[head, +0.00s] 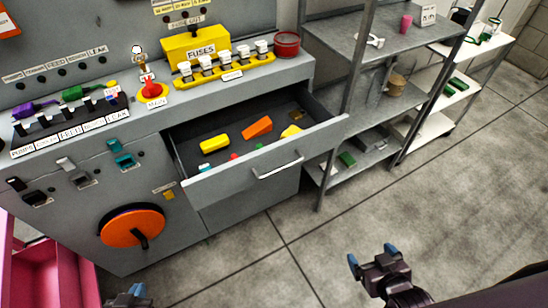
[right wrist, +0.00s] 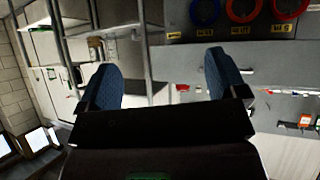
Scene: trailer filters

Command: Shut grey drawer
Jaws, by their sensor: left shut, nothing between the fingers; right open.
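The grey drawer (head: 240,176) stands pulled out of the grey cabinet in the head view, its front panel and bar handle (head: 278,172) facing the open floor. Inside lie a yellow block (head: 214,143), an orange block (head: 257,127) and several small coloured pieces. My right gripper (head: 371,257) is open and empty over the floor, to the right of and nearer than the drawer, apart from it. Its blue fingers also show spread in the right wrist view (right wrist: 162,65). My left gripper (head: 137,291) is shut at the bottom left edge, mostly cut off, clear of the drawer.
The cabinet top (head: 165,116) carries a yellow fuse box (head: 195,47), switches and a red tin (head: 287,44). An orange dial (head: 132,228) is on its front. A grey metal shelf (head: 345,105) stands right of the drawer. A pink bin (head: 55,275) is lower left. The floor ahead is clear.

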